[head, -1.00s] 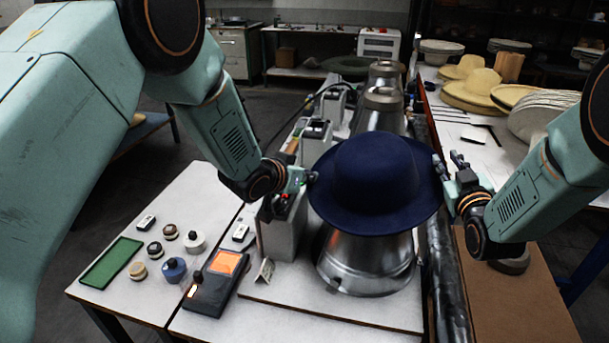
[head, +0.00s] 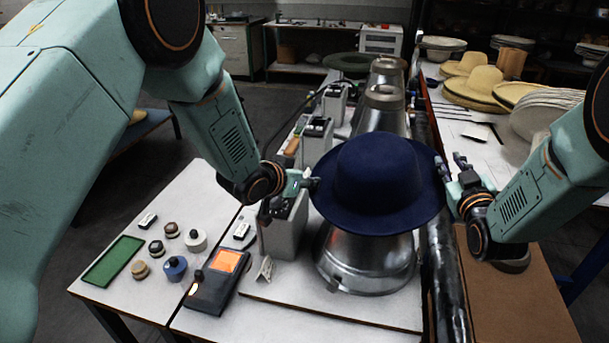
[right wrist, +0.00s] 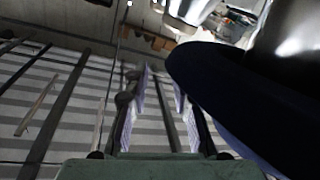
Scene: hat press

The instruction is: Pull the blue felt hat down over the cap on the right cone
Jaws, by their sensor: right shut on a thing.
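The blue felt hat (head: 378,180) sits level over the nearest silver cone (head: 362,268), its brim covering the cone's top. The cap is hidden under the hat. My left gripper (head: 308,183) is at the left edge of the brim; its fingers are too small to tell open or shut. My right gripper (head: 449,168) is at the right edge of the brim, shut on the hat. In the right wrist view, the dark brim (right wrist: 235,105) runs close along the right side of the gripper's fingers (right wrist: 163,85).
More metal cones (head: 383,112) stand in a row behind. Grey boxes (head: 285,225) line the left side of the cones. A handheld device with an orange screen (head: 217,280), a green tray (head: 113,261) and small pots lie on the left table. Straw hats (head: 478,85) lie on the right bench.

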